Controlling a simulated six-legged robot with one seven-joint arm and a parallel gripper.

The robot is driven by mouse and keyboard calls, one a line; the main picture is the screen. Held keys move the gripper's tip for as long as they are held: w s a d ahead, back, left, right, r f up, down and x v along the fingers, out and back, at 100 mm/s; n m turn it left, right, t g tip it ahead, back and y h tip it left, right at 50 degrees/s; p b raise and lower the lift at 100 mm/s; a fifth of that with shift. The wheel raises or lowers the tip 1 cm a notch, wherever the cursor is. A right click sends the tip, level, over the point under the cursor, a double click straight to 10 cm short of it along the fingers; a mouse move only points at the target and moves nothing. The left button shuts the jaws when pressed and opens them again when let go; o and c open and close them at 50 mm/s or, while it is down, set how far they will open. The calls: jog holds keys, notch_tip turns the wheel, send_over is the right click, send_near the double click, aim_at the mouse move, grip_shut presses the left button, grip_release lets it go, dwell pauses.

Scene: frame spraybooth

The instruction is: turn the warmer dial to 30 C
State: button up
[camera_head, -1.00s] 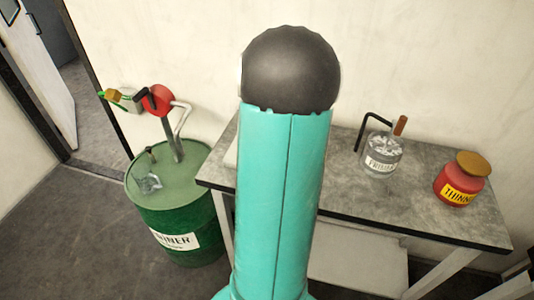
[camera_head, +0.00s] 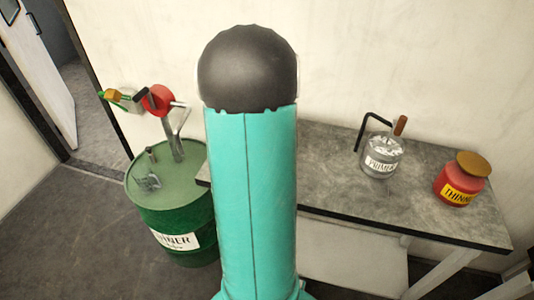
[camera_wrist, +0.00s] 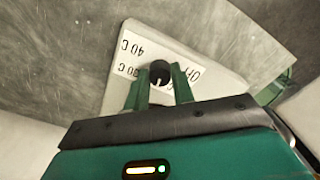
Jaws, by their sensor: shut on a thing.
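The warmer dial (camera_wrist: 160,70) is a small black knob with a white mark on a pale plate (camera_wrist: 112,92) in the wrist view. The mark points toward the bottom of the picture. Upside-down labels read "40 C" (camera_wrist: 131,47), "OFF" (camera_wrist: 191,72) and a partly covered one that looks like "30 C" (camera_wrist: 127,70). My gripper (camera_wrist: 161,80) has its two green fingers on either side of the knob, shut on it. In the head view my teal arm hides the gripper and the dial.
The grey bench (camera_head: 330,195) carries a primer jar (camera_head: 381,155) with a bent black rod, and a red thinner pot (camera_head: 459,180). The floor (camera_head: 60,220) at left is clear.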

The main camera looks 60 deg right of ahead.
jog(key=m, duration=1.1)
jog(key=shift+m, duration=0.4)
jog(key=o, duration=1)
jog(key=shift+r, duration=0.1)
notch_tip(320, 180, up, 14)
jog(key=shift+f, duration=0.2)
dwell(0.5)
